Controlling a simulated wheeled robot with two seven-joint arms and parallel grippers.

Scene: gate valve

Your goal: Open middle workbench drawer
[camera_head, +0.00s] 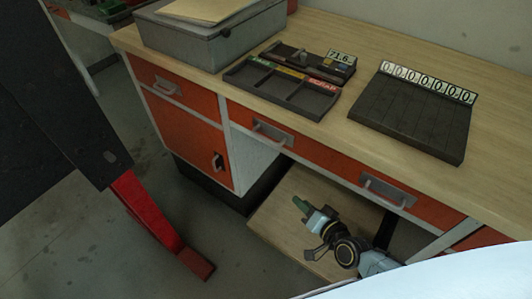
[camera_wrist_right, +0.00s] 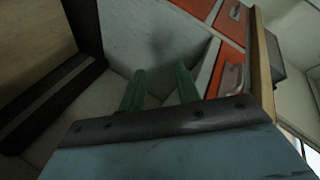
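The middle workbench drawer (camera_head: 325,155) is the wide orange front under the tabletop. It looks shut flush and carries two grey handles, a left one (camera_head: 272,132) and a right one (camera_head: 388,190). My right gripper (camera_head: 300,205) is below the drawer front, over the lower shelf, apart from both handles. In the right wrist view its two green fingers (camera_wrist_right: 160,88) stand apart with nothing between them. That view faces a pale side panel (camera_wrist_right: 160,35) and orange fronts at the upper right. My left gripper is not in view.
The left cabinet has an orange drawer (camera_head: 180,88) and door (camera_head: 195,140). A grey box (camera_head: 208,40), a divided tray (camera_head: 282,90) and a dark numbered tray (camera_head: 410,115) stand on the tabletop. A wooden lower shelf (camera_head: 285,235) lies below. Floor is free left of it.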

